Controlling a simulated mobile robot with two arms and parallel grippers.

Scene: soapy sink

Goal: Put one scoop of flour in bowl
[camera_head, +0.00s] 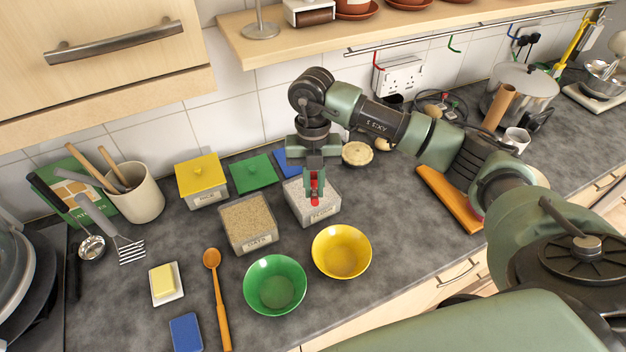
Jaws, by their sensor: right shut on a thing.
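An open container of white flour (326,207) stands on the grey counter, with a label on its front. My right gripper (314,180) is directly over it, pointing down, shut on a red scoop (314,194). The scoop's lower end is at the flour; I cannot tell how deep it sits. A green bowl (275,285) and a yellow bowl (342,251) stand in front of the containers, and both look empty. My left gripper is not in view.
An oats container (247,224) stands left of the flour, and a yellow-lidded container (201,180) behind it. A wooden spoon (217,300), butter dish (166,285) and blue sponge (186,333) lie left of the green bowl. A wooden board (449,199) lies at right.

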